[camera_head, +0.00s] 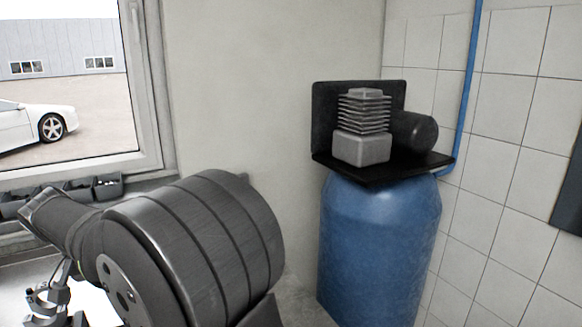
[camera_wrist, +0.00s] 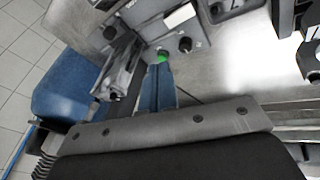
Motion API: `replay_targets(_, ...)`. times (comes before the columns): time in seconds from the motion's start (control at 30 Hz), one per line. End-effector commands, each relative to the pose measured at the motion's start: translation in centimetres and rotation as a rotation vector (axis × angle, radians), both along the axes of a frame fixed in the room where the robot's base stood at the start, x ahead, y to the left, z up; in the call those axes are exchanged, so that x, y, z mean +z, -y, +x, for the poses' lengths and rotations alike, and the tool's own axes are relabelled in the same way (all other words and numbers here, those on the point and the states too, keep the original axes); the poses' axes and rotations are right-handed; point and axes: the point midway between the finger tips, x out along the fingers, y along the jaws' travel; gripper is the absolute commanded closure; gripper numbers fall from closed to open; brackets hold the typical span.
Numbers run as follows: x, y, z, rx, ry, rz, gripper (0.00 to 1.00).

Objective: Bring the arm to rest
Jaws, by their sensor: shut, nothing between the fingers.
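A blue tank (camera_head: 378,245) with a finned compressor (camera_head: 363,128) on top stands right of my arm; the tank also shows in the camera_wrist view (camera_wrist: 68,88). Small dark bins (camera_head: 108,186) line the windowsill. A pale metal worktop (camera_wrist: 235,62) has dark fixtures on it.

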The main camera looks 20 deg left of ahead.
Motion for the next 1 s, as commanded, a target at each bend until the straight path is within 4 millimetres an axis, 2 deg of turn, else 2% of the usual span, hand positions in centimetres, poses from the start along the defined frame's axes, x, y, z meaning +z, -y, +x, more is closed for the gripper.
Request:
replay_targets(0.2, 1.0, 2.1, 1.4, -0.108, -0.129, 0.045, 1.00)
replay_targets(0.47, 2.2, 3.9, 2.2, -0.200, -0.259, 0.100, 1.00)
replay_targets(1.0, 2.8, 4.6, 2.4, -0.238, -0.322, 0.129, 1.00)
